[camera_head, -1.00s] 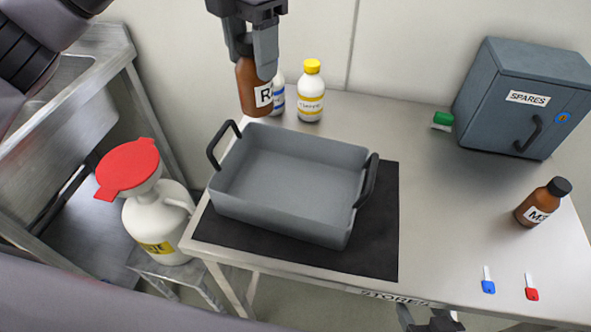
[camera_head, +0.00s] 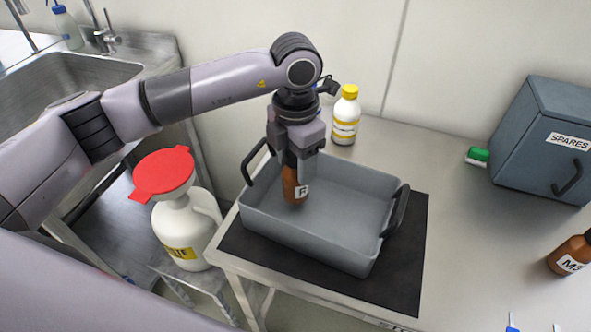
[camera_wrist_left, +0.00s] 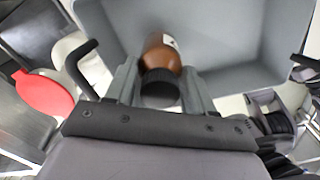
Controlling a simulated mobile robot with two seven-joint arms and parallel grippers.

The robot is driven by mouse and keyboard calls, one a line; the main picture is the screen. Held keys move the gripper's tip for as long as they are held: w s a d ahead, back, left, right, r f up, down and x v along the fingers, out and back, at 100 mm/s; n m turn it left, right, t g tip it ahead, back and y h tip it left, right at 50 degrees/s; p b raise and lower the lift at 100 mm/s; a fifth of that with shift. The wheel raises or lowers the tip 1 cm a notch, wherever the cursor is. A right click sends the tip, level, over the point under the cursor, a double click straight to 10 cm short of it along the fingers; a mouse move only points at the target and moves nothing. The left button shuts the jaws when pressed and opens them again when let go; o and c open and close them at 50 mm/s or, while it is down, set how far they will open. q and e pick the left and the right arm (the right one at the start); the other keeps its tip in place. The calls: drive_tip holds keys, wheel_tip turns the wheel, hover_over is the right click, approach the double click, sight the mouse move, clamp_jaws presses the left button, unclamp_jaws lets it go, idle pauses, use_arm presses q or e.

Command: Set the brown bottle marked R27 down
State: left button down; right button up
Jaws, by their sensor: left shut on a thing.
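The brown bottle marked R27 (camera_head: 292,188) is upright inside the left part of the grey tray (camera_head: 325,243); only an "R" of its label shows. My left gripper (camera_head: 298,168) points down and is shut on the bottle's upper part. I cannot tell whether the bottle's base touches the tray floor. In the left wrist view the bottle (camera_wrist_left: 161,55), with its dark cap, sits between the fingers (camera_wrist_left: 158,88), with the tray (camera_wrist_left: 225,35) beyond. My right gripper is not clearly seen.
The tray stands on a black mat (camera_head: 408,265) on the table. A yellow-capped bottle (camera_head: 345,118) stands behind it. A brown M-marked bottle (camera_head: 572,256), a SPARES cabinet (camera_head: 545,135) and a green-capped item (camera_head: 478,156) are right. A white jug with red funnel (camera_head: 185,230) stands left.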

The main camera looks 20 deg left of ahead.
sight(296, 173)
use_arm(q)
wheel_tip(296, 173, down, 3)
drive_tip(key=shift+f, duration=0.1)
drive_tip(key=c, duration=0.8)
unclamp_jaws()
drive_tip(key=shift+f, duration=0.15)
drive_tip(key=o, duration=0.4)
drive_tip(key=shift+r, duration=0.2)
